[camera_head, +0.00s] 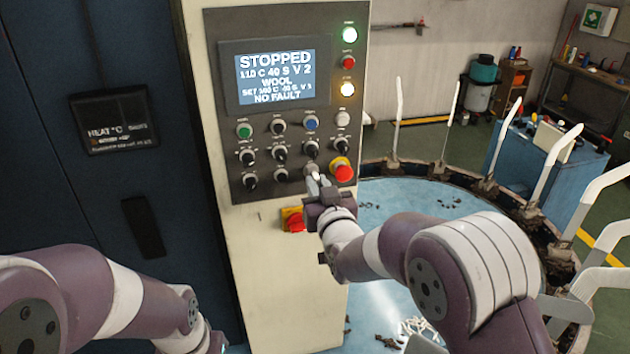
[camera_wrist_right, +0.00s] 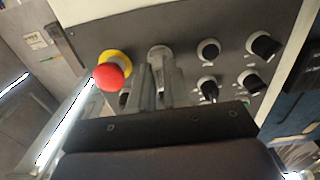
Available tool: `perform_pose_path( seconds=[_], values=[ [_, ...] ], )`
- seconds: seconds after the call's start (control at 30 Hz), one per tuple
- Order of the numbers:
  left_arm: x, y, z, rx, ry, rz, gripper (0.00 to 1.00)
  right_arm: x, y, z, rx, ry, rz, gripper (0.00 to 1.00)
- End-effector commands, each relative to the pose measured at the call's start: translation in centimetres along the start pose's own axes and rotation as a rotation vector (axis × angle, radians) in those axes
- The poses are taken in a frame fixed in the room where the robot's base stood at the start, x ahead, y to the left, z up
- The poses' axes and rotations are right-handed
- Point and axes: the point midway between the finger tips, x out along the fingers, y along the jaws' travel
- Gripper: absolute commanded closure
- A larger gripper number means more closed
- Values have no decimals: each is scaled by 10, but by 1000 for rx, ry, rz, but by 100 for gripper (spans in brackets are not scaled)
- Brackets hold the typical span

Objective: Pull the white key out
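My right gripper (camera_head: 314,183) is at the lower part of the control panel (camera_head: 222,125), left of the red mushroom button. In the right wrist view its two fingers (camera_wrist_right: 160,82) point at a round silver lock (camera_wrist_right: 158,54) and are close together with a narrow gap. The white key cannot be made out; the fingers cover the area in front of the lock. I cannot tell whether they grip anything. My left arm is at the lower left, its gripper outside the picture.
A red emergency button on a yellow ring (camera_head: 343,171) sits close right of my gripper; it also shows in the wrist view (camera_wrist_right: 112,75). Several black knobs surround the lock. A red switch (camera_head: 296,221) is below. The screen (camera_head: 276,76) reads STOPPED. A round blue table (camera_head: 400,200) with white upright forms stands right.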

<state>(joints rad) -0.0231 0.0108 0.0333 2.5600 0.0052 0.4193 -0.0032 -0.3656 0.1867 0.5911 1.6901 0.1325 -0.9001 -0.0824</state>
Motion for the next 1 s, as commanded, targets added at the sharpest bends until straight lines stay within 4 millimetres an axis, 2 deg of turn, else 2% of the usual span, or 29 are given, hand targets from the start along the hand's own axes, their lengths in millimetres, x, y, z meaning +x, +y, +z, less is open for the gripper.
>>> perform_pose_path(
  seconds=[0.83, 0.9, 1.0],
  values=[
    [8, 0, 1, 0, 0, 0, 49, 0, 0, -1, 0, 1, 0, 84],
    [8, 0, 1, 0, 0, 0, 49, 0, 0, -1, 0, 1, 0, 100],
    [8, 0, 1, 0, 0, 0, 49, 0, 0, 0, 0, 1, 0, 100]
  ],
)
